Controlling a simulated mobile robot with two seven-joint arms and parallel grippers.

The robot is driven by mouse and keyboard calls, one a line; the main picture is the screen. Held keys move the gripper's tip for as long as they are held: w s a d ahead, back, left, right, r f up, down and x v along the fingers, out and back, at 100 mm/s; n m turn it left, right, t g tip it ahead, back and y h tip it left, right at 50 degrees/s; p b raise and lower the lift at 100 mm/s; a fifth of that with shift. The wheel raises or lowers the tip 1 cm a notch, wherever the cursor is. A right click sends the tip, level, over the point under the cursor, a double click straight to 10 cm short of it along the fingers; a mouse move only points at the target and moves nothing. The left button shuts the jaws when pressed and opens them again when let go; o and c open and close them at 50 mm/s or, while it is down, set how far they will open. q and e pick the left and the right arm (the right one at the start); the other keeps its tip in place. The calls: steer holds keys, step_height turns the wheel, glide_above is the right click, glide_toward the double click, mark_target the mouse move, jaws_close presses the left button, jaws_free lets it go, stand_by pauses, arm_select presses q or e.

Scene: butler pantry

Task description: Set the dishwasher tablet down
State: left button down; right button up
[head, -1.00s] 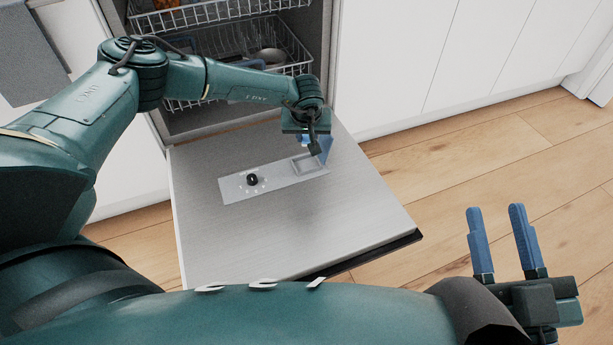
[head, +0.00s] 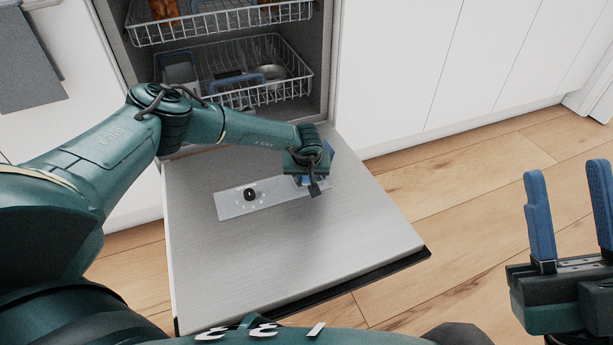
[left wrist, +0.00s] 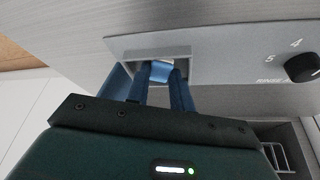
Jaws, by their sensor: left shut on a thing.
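The light blue dishwasher tablet (left wrist: 161,71) shows between the blue fingers of my left gripper (left wrist: 162,78) in the left wrist view. The left gripper (head: 311,186) is shut on it, and its fingertips are at the mouth of the rectangular dispenser recess (left wrist: 180,50). I cannot tell whether the tablet touches the recess floor. In the head view, the gripper hides the tablet and most of the recess. The blue dispenser lid (head: 330,149) stands open beside the gripper. My right gripper (head: 567,172) is open and empty at the right.
The dishwasher door (head: 290,255) lies open, with a dispenser panel (head: 232,208) and black dial (head: 249,194). Two wire racks with dishes, including the lower rack (head: 290,90), are behind it. White cabinets (head: 450,60) stand at the right. The wooden floor (head: 450,200) is clear.

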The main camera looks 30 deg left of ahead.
arm_select(q)
steer(key=c, duration=1.5)
jaws_free()
steer(key=shift+f, duration=0.1)
